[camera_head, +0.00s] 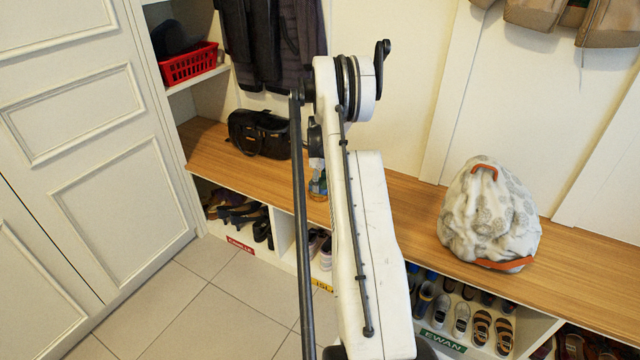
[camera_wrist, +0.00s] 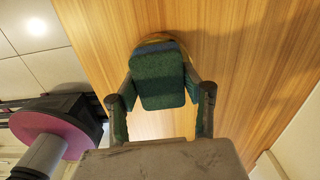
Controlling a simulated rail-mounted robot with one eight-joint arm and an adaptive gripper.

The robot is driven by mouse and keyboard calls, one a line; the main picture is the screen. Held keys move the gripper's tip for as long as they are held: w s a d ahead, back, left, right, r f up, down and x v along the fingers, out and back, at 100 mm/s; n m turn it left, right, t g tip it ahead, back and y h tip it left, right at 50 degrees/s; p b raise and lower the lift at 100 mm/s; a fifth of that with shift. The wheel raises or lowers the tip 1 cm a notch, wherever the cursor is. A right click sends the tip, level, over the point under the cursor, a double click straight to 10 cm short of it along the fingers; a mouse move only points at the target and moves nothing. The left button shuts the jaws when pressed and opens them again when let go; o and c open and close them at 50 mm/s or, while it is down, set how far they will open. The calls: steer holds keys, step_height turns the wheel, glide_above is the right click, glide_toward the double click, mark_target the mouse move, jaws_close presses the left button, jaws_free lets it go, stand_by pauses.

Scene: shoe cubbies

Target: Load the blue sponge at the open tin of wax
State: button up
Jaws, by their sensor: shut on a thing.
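In the wrist view a dark blue-green sponge (camera_wrist: 158,80) sits between the two fingers of my gripper (camera_wrist: 160,88). The fingers touch its left and right sides. A thin yellowish-brown curved edge (camera_wrist: 154,39) shows just beyond the sponge's top edge. It may be the rim of the wax tin, but the sponge covers most of it. I cannot tell whether the sponge touches it. In the head view my arm hides the gripper and the sponge, and no tin can be made out.
The wooden bench (camera_head: 400,200) runs along the wall over shoe cubbies. A patterned backpack (camera_head: 490,215) sits at right. In the wrist view a pink disc (camera_wrist: 48,133) is at left.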

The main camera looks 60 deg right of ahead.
steer(key=shift+f+b, duration=0.35)
stand_by(1.6)
steer(key=shift+r+p, duration=1.45)
steer(key=shift+r, duration=2.1)
